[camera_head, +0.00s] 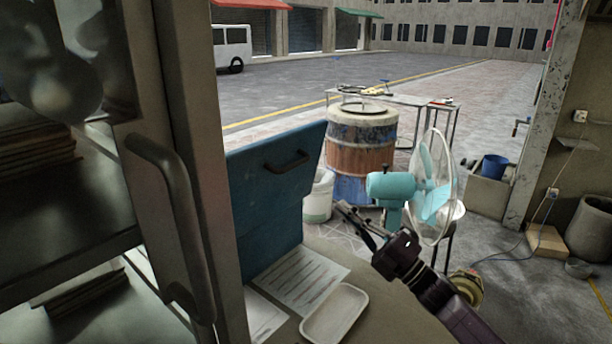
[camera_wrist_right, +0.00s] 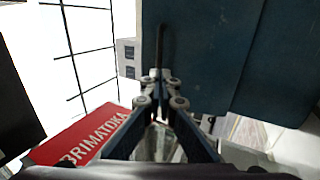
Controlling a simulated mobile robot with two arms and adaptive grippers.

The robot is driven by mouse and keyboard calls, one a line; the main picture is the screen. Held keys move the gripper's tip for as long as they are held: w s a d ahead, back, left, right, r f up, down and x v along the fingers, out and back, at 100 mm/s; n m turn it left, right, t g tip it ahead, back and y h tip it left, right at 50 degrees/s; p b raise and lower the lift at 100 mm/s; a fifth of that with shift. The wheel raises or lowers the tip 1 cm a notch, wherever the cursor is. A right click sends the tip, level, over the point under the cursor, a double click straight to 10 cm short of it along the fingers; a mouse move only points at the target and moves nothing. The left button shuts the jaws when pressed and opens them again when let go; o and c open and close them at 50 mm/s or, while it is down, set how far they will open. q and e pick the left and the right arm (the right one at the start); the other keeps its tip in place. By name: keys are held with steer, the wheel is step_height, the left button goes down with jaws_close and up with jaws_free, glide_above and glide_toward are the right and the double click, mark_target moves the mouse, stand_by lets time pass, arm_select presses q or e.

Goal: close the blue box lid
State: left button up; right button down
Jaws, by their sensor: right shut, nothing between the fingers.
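The blue box lid (camera_head: 268,215) stands upright, raised, in the middle of the head view, with a dark handle (camera_head: 287,162) near its top edge. The box body is not clearly visible. My right gripper (camera_head: 346,208) is to the right of the lid, with its fingers pointing up and left toward it. In the right wrist view the fingers (camera_wrist_right: 161,76) are together with nothing between them, and the blue surface (camera_wrist_right: 205,50) fills the space behind them. I cannot tell whether they touch it. My left gripper is not in view.
A metal-framed cabinet (camera_head: 205,200) with a handle stands close at the left. Papers (camera_head: 298,279) and a white tray (camera_head: 335,312) lie on the surface near the lid. A teal fan (camera_head: 392,187) stands just beyond my right gripper, with a barrel oven (camera_head: 360,150) behind.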

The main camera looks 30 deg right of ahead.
steer(key=p+x, duration=0.3)
steer(key=x, duration=1)
steer(key=shift+p, duration=0.3)
steer(key=shift+a, duration=0.1)
steer(key=shift+w+r, duration=0.1)
steer(key=shift+r, duration=0.05)
